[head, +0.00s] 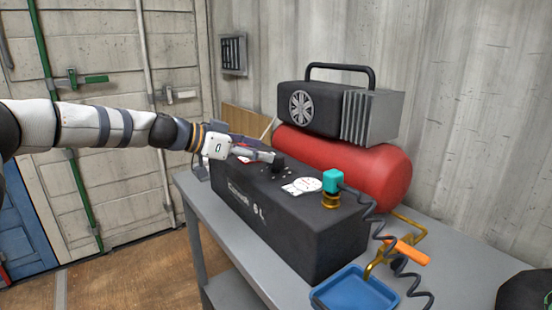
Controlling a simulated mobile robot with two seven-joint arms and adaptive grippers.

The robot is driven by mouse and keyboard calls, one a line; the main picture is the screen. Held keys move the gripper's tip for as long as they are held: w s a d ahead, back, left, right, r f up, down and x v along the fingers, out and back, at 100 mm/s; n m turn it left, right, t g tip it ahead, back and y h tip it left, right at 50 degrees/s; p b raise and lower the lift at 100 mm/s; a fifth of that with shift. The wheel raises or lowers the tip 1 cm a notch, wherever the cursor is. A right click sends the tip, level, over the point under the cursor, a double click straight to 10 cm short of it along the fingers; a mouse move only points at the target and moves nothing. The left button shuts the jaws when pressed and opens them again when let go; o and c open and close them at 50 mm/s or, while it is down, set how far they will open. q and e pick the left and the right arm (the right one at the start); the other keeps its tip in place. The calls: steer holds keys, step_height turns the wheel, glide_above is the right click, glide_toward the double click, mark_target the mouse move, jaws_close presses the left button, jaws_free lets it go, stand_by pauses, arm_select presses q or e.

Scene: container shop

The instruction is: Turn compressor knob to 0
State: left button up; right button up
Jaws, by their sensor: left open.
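The compressor stands on a grey table. It has a long black box (290,235) in front, a red tank (385,178) behind and a black motor unit (325,110) with a fan and carry handle on top. A small dark knob-like part (279,164) sits on the box's top. A white dial plate (302,186) and a teal cap (333,181) on a brass fitting are to its right. My left gripper (266,156) is over the box's top, open, its fingertips close to the dark part; contact is unclear. Knob markings are too small to read. My right gripper is not in view.
A blue tray (354,291) lies at the grey table's (206,238) front edge. A coiled black hose (400,265) and an orange handle (408,251) on brass piping are beside it. A corrugated wall stands close behind the compressor. Container doors (105,165) are at left.

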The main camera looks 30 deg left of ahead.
mark_target(276, 156)
arm_select(q)
steer(key=x, duration=0.3)
steer(key=f+b+x, duration=0.1)
steer(key=x, duration=0.1)
steer(key=shift+w+f, duration=0.15)
steer(key=shift+f, duration=0.15)
steer(key=shift+w+d+r, duration=0.1)
steer(key=shift+w+d, duration=0.05)
steer(key=shift+w, duration=0.05)
steer(key=shift+r, duration=0.25)
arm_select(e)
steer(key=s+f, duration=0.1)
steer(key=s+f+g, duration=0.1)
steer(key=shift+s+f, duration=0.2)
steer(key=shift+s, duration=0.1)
arm_select(q)
steer(key=c, duration=1.2)
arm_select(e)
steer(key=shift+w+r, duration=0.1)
